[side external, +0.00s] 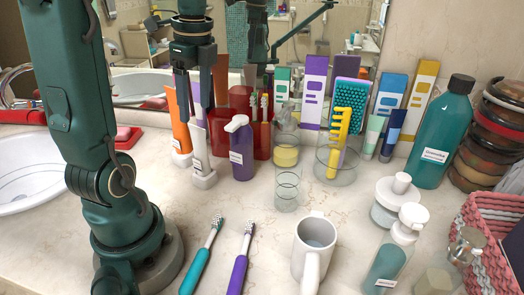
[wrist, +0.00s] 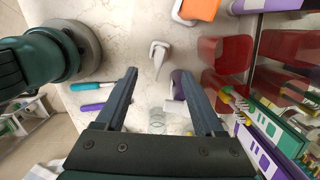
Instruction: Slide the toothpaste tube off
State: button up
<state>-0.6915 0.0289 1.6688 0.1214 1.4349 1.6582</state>
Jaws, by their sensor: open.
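Several upright tubes could be the toothpaste tube; I cannot tell which is meant. A white tube (side external: 199,150) stands on a wide white foot, and an orange tube (side external: 180,122) stands just behind it on the left. My gripper (side external: 196,112) is open and points down above the white tube, with its fingers around or close to the tube's top. In the wrist view the white tube (wrist: 158,57) shows between and just beyond the fingertips (wrist: 157,72); contact cannot be told. A pale green tube (side external: 373,135) and a dark blue tube (side external: 391,135) stand farther right.
A purple pump bottle (side external: 240,150) stands close right of the white tube. Red containers (side external: 240,110) and the mirror are behind. Glass cups (side external: 287,190), a white mug (side external: 314,250) and two toothbrushes (side external: 203,258) are nearer. Counter in front of the white tube is clear.

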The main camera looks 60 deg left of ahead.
aim_at(199, 131)
notch_tip(199, 131, down, 7)
jog(key=shift+r, duration=0.1)
jog(key=shift+s+a+f, duration=0.1)
jog(key=shift+a+f, duration=0.05)
jog(key=shift+f, duration=1.2)
jog(key=shift+s+a+f, duration=0.1)
jog(key=shift+f, duration=1.2)
jog(key=shift+c, duration=0.3)
jog(key=c, duration=0.9)
